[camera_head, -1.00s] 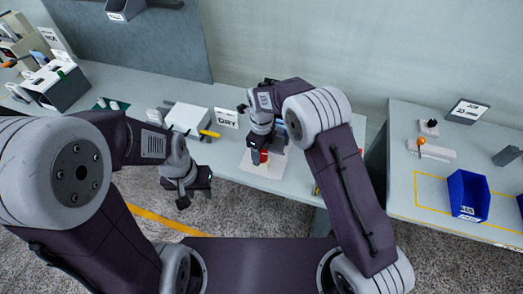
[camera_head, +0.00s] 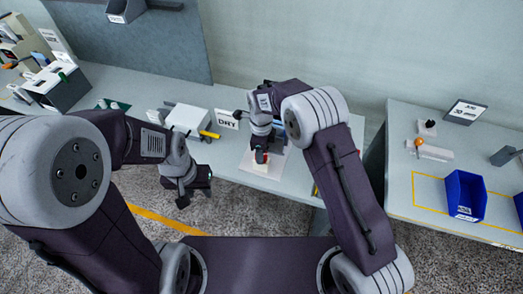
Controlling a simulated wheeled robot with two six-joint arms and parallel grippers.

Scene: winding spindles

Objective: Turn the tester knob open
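My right gripper (camera_head: 261,155) points down over a white plate (camera_head: 262,170) on the table, in front of the DRY sign. A small trace of red shows beside its fingers, but the tester knob itself is mostly hidden by the gripper. I cannot tell whether the fingers touch or grip it. My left gripper (camera_head: 192,193) hangs low in front of the table's front edge, away from the plate and holding nothing that I can see. Its finger opening is unclear.
A white box (camera_head: 187,118) with a yellow handle (camera_head: 209,134) stands left of the DRY sign (camera_head: 228,119). The right table (camera_head: 405,160) carries a blue bin (camera_head: 465,195) and an orange-knobbed white block (camera_head: 434,153). A gap separates the two tables.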

